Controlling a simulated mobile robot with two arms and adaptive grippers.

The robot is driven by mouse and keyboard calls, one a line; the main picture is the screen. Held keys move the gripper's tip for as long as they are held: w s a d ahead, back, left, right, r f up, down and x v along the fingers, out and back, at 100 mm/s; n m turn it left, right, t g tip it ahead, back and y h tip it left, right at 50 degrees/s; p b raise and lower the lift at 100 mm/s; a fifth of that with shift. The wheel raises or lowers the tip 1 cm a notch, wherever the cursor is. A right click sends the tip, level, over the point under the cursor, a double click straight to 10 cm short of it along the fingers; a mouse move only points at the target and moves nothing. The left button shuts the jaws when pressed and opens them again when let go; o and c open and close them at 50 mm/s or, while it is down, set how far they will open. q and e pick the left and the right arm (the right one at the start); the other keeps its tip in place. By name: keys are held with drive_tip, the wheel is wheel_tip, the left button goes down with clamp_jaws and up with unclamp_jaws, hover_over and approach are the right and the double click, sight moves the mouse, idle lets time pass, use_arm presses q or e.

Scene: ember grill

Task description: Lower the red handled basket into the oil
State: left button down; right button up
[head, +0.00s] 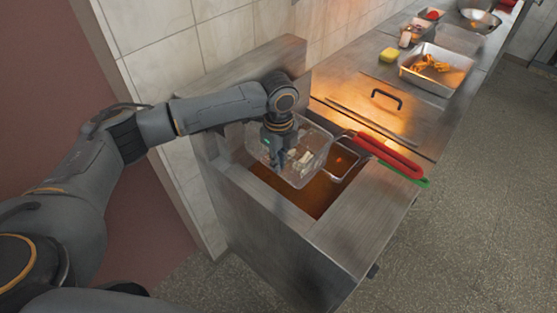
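The red handled basket (316,147) is a wire basket at the fryer, over the brown oil (318,194). Its red handle (388,156) reaches out to the right across the fryer's edge. Pale pieces of food (303,161) lie in the basket. My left gripper (277,163) points down at the basket's left side, overlapping it in the head view. Its fingertips are small and dark, so I cannot tell whether they grip the basket. How deep the basket sits is hard to tell. My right gripper is not in view.
A green handle (423,182) shows just below the red one, with a wire frame (346,168) over the oil. Behind are a steel counter lid with a black handle (387,97), a yellow sponge (389,55) and a metal tray (410,74) with fried food. The floor at right is clear.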

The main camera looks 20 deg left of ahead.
use_arm(q)
drive_tip(key=c, duration=1.4)
unclamp_jaws()
drive_tip(key=shift+c, duration=0.2)
wheel_tip(320, 180, up, 12)
